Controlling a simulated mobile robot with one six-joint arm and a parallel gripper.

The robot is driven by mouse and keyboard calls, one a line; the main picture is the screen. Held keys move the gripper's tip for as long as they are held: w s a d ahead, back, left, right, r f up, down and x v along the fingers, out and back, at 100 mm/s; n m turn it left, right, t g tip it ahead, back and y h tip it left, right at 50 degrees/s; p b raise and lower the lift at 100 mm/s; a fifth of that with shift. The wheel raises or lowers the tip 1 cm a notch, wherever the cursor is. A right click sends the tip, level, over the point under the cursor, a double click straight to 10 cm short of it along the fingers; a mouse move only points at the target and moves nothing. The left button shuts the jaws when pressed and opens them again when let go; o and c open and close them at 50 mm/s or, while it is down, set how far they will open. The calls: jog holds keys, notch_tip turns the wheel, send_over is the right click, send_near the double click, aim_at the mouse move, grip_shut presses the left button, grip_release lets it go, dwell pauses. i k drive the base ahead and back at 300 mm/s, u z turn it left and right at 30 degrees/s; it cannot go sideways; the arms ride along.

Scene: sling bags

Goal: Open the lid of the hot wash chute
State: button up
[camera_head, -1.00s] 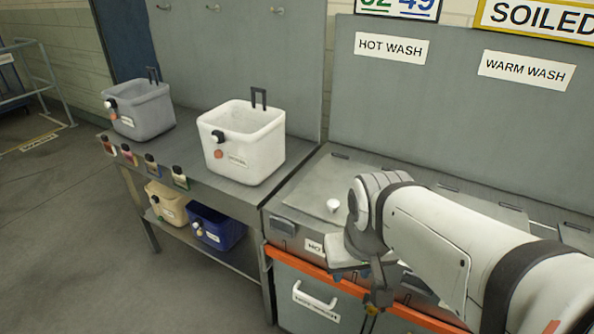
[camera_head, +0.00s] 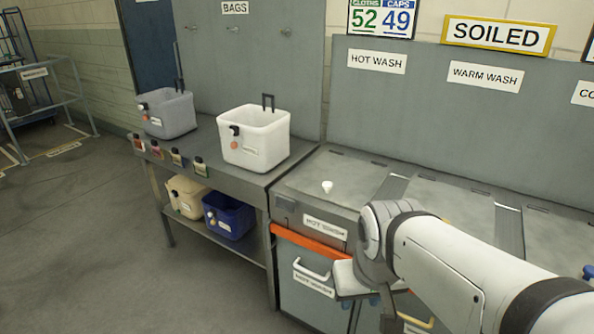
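The hot wash chute lid (camera_head: 350,170) is a flat grey panel on the counter, lying closed below the HOT WASH wall sign (camera_head: 377,61). A small white knob (camera_head: 327,187) stands on it. A HOT WASH label (camera_head: 325,228) is on the front face below. My arm comes in from the lower right, and its end with my gripper (camera_head: 358,288) hangs in front of the counter, right of and below the knob and apart from it. The arm hides part of the counter front. The fingers do not show clearly.
A white bin (camera_head: 255,140) and a grey bin (camera_head: 167,115) stand on the left bench, with several small bottles (camera_head: 177,158) at its edge. An orange rail (camera_head: 305,243) and a handled door (camera_head: 312,275) are below the lid.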

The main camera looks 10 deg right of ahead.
aim_at(333, 177)
jog(key=z, duration=0.15)
jog(key=i, duration=0.9)
jog(key=u, duration=0.05)
